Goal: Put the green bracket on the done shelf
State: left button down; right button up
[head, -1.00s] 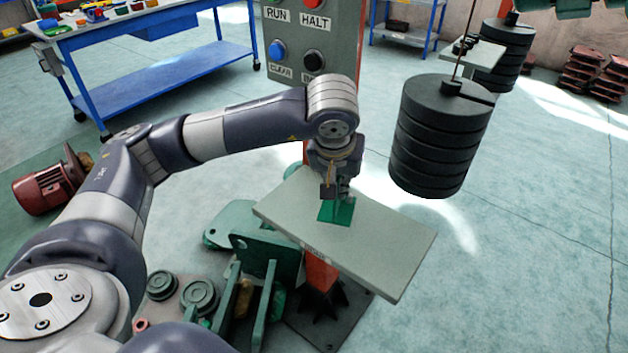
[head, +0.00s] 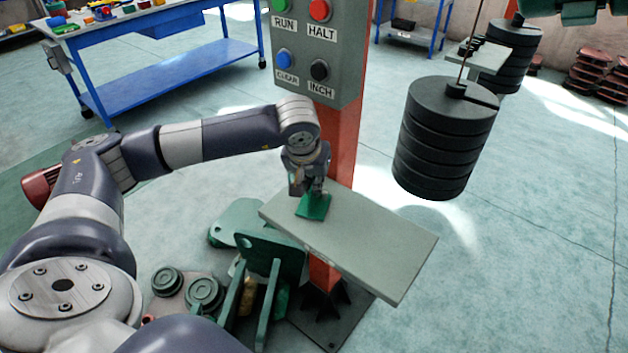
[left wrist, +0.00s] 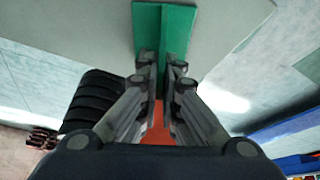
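The green bracket (head: 313,206) is at the left end of a pale grey shelf plate (head: 370,240) in the head view. I cannot tell whether it touches the plate or hangs just above it. My left gripper (head: 312,192) comes down on it from above. In the left wrist view my left gripper's fingers (left wrist: 163,72) are closed on the upright rib of the green bracket (left wrist: 181,30). The small label on the plate's front edge is too small to read. My right gripper is not in view.
An orange post with a button box (head: 318,55) stands right behind the plate. A stack of black weights (head: 440,145) hangs to the right. Large green castings (head: 265,255) lie below the plate's left end. A blue workbench (head: 165,60) stands at the back left. The plate's right half is clear.

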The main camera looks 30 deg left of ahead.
pick_arm(q)
jog(key=shift+f, duration=0.1)
jog(key=c, duration=1.8)
grip_release()
